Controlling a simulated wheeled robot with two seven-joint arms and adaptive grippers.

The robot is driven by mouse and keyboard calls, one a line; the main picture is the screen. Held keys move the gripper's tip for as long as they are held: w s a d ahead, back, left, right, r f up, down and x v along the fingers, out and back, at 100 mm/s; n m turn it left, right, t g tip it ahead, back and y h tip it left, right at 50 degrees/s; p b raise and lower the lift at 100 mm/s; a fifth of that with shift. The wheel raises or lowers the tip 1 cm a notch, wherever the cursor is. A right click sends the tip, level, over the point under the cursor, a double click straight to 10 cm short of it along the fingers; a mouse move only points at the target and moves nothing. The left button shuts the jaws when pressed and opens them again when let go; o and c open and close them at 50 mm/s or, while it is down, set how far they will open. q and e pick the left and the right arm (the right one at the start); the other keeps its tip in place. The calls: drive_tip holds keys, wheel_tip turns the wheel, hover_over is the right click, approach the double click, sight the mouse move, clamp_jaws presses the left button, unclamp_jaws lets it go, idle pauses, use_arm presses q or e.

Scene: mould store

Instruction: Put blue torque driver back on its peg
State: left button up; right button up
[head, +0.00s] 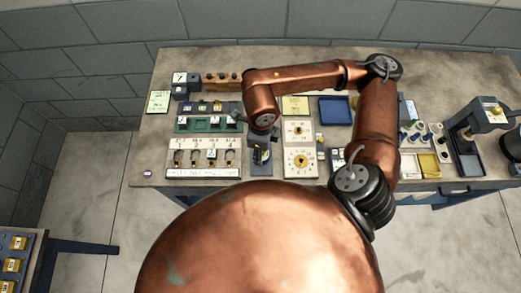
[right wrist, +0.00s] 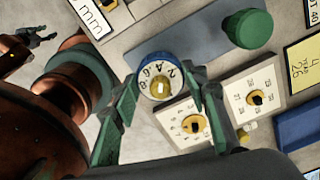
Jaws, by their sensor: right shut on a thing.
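The blue torque driver (right wrist: 157,83) shows end-on in the right wrist view, as a blue-rimmed round dial with numbers and a yellow centre. My right gripper (right wrist: 163,82) is shut on it, one green finger on each side. In the head view my right gripper (head: 261,145) is over the middle of the bench, partly hidden by its own arm. A round green knob (right wrist: 248,29) stands on a blue-grey strip (right wrist: 188,38) beside the held driver. The driver's lower end and its peg cannot be made out. My left gripper is not clearly seen; a dark claw shape (right wrist: 30,42) may be it.
Two white dial panels (head: 300,163) stand right of the gripper. A white gauge panel (head: 203,168) and a green rack (head: 190,126) are at its left. A blue tray (head: 335,111) and a press (head: 480,117) lie farther right. The bench's front left corner is mostly clear.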

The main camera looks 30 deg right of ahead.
drive_tip(key=o, duration=1.3)
drive_tip(key=shift+o, duration=0.4)
drive_tip(key=o, duration=0.4)
drive_tip(key=shift+r, duration=0.1)
drive_tip(key=shift+r+p, duration=1.9)
drive_tip(key=shift+r, duration=1.75)
drive_tip(key=shift+a, duration=0.1)
